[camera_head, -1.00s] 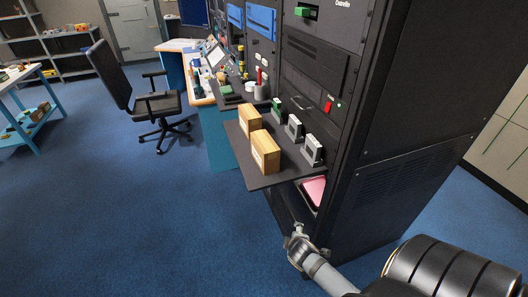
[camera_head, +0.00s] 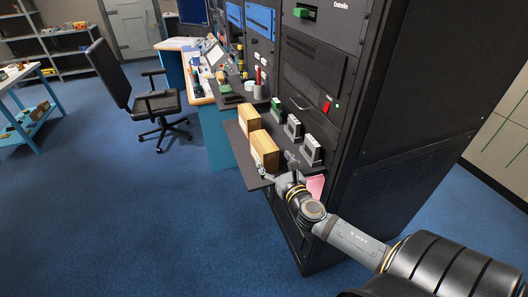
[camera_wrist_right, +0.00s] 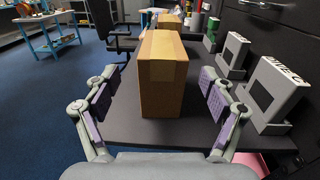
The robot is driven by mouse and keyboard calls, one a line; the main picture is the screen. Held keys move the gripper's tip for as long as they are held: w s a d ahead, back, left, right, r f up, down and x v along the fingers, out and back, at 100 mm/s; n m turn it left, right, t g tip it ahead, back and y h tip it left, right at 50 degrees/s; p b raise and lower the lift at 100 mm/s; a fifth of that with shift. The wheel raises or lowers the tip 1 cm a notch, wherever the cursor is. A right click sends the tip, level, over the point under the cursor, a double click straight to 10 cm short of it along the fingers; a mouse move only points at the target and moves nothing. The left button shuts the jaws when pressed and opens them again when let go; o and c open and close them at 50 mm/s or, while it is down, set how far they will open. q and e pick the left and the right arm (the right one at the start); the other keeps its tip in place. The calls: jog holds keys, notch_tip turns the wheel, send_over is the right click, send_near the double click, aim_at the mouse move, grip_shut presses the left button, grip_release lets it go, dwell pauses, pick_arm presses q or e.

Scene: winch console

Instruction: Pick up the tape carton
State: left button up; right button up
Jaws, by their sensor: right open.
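Two tan cartons stand upright on the dark pull-out shelf (camera_head: 256,173). The nearer carton (camera_head: 265,149) is at the shelf's front end, and the farther carton (camera_head: 249,121) is behind it. Which one is the tape carton cannot be read. My right gripper (camera_head: 277,168) is open at the near end of the shelf, facing the nearer carton. In the right wrist view that carton (camera_wrist_right: 163,78) stands centred between the spread fingers (camera_wrist_right: 160,103), with gaps on both sides. My left gripper is not in view.
Several small boxed instruments stand along the shelf's right side; the nearest grey one (camera_wrist_right: 277,92) is close to my right finger. The black rack (camera_head: 390,130) rises to the right. A chair (camera_head: 150,100) and open blue floor lie left.

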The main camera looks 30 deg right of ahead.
aim_at(264, 143)
jog(key=w, duration=0.2)
jog(key=w+p, duration=0.1)
jog(key=w, duration=0.1)
jog(key=shift+d, duration=0.35)
jog(key=shift+w, duration=0.15)
jog(key=w, duration=0.2)
jog(key=w+d+p, duration=0.1)
jog(key=w, duration=0.2)
jog(key=shift+d, duration=0.15)
jog(key=shift+s, duration=0.15)
jog(key=c, duration=1.4)
notch_tip(264, 143, up, 8)
jog(key=p, duration=0.4)
jog(key=shift+f, duration=0.2)
notch_tip(264, 143, up, 11)
jog(key=shift+f+p, duration=0.2)
jog(key=shift+p, duration=0.3)
jog(key=shift+c, duration=0.2)
